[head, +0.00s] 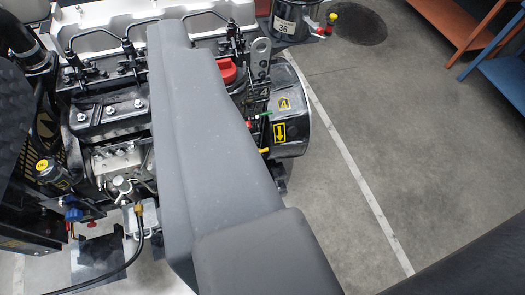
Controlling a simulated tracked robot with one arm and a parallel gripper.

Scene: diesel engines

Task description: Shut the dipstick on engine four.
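An engine (110,115) fills the left half of the view, with a pale grey cover and several metal fuel lines at the top. A broad grey link of my own arm crosses its middle and hides part of it. Just right of the link, small green (267,114), red (249,124) and yellow (264,151) parts sit close together by a shiny dark cylinder (292,110). I cannot tell which of them, if any, is the dipstick, or whether it is seated. No number four is readable. My gripper is not in view.
A red cap (227,70) and a grey lifting eye (260,50) stand near the cylinder. A dark container labelled 36 (287,25) is at the top. Orange (458,22) and blue (507,72) benches stand top right. Grey floor with a white line (350,165) is clear on the right.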

